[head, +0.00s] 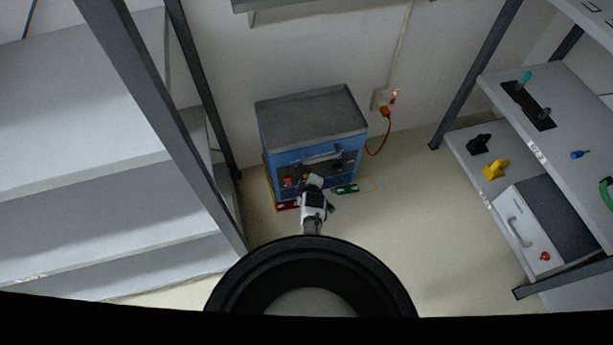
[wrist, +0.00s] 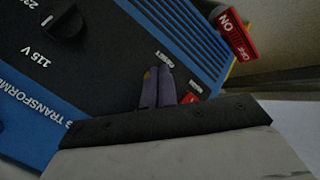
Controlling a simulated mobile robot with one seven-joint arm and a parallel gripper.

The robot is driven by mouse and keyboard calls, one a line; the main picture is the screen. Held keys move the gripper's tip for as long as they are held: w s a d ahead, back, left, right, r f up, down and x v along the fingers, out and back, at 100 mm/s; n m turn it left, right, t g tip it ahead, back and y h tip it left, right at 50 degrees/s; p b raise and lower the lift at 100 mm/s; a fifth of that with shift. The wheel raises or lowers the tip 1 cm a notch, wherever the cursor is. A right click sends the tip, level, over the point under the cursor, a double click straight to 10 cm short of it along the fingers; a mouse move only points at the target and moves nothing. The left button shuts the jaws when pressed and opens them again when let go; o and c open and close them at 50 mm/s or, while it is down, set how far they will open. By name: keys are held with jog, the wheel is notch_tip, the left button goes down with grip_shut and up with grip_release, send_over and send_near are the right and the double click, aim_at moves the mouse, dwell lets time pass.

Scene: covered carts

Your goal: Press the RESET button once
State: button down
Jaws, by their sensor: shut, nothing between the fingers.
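The blue transformer box (head: 312,157) with a dark grey top stands on the floor against the wall in the head view. My gripper (head: 314,181) is at its front. In the wrist view, its dark front panel (wrist: 98,72) shows upside down, with a black voltage knob (wrist: 62,24). My gripper's two fingers (wrist: 157,72) are shut, side by side and empty, with their tips over the panel just below a small blurred label. A red control (wrist: 190,98) shows just right of the fingers. I cannot make out the RESET button clearly; the fingers may cover it. Contact is unclear.
An orange plug (head: 385,112) and cord are at the wall socket.

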jog(key=shift+s+d, duration=0.1)
jog(key=shift+s, duration=0.2)
